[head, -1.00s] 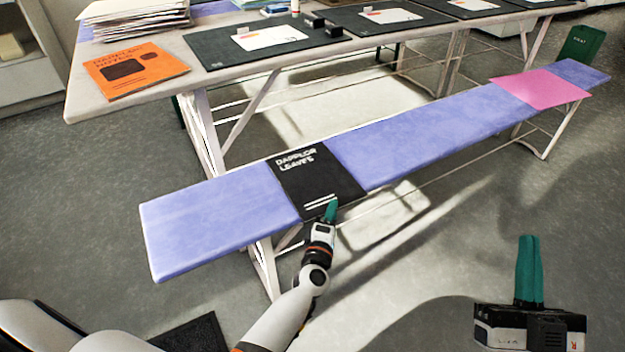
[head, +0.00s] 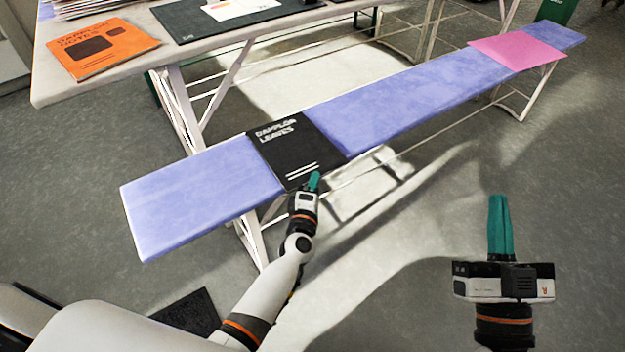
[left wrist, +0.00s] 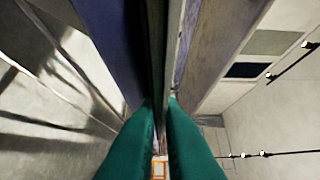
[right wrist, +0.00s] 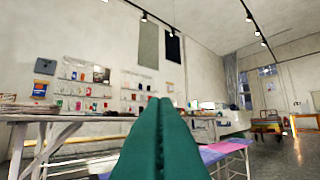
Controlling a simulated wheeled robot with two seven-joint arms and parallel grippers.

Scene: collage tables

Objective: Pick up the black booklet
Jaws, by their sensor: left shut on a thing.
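The black booklet (head: 283,155) with pale lettering lies on the blue-topped bench (head: 190,197), its near edge at or past the bench's front edge. My left gripper (head: 314,181) is at that near right edge, its green fingers shut on the booklet. In the left wrist view the booklet (left wrist: 158,50) shows edge-on as a dark strip running between the two fingertips (left wrist: 160,105). I cannot tell whether it is lifted off the bench. My right gripper (head: 499,228) is over the floor at the right, its green fingers together and empty; they also show together in the right wrist view (right wrist: 162,105).
An orange booklet (head: 103,48) lies on the table (head: 50,85) behind the bench. A dark mat (head: 205,20) with a white sheet lies there too. A pink sheet (head: 515,50) lies at the bench's far right.

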